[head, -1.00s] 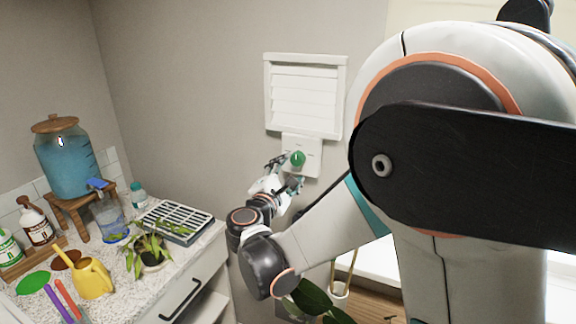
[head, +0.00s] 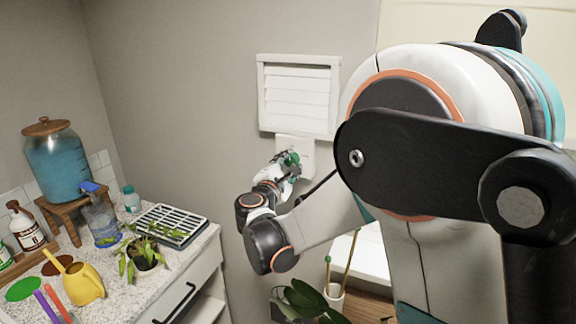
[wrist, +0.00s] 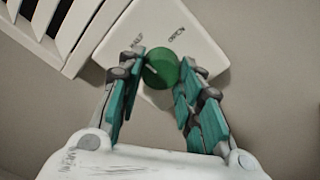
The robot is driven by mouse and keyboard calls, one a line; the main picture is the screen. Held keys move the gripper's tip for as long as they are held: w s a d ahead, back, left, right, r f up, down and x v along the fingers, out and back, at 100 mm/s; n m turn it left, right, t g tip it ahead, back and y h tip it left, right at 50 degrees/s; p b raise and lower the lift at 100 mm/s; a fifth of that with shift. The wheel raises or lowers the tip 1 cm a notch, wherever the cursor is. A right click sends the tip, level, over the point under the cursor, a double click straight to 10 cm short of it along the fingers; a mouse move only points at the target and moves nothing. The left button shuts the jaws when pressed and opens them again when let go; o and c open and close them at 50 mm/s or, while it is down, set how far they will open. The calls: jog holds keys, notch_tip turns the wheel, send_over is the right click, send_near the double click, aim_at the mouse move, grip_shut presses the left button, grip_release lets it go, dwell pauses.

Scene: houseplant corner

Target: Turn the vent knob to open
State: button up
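The vent knob (wrist: 160,70) is round and green, on a white wall plate (wrist: 188,22). A short pale mark on its face lies toward the left side in the wrist view. The plate carries printed words near the knob; one reads OPEN and another looks like HALF. My gripper (wrist: 162,66) has one teal finger on each side of the knob, with both fingertips close against it, and looks shut on it. In the head view the knob (head: 291,158) is partly covered by my gripper (head: 288,163). The louvred vent (head: 298,95) is directly above the plate.
A counter (head: 196,262) at the left holds a blue water dispenser (head: 60,165), a black-and-white rack (head: 172,226), a potted plant (head: 146,262) and a yellow watering can (head: 85,283). A leafy plant (head: 308,302) stands low beneath my arm. The wall around the vent is clear.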

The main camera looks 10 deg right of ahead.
jog(key=shift+m, duration=0.4)
jog(key=m, duration=0.3)
jog(key=shift+b, duration=0.35)
jog(key=m, duration=0.3)
jog(key=shift+m+h+b, duration=0.3)
jog(key=shift+m, duration=0.1)
jog(key=m, duration=0.7)
jog(key=shift+h, duration=0.4)
jog(key=o, duration=1.1)
jog(key=shift+c, duration=0.2)
jog(key=v, duration=1.2)
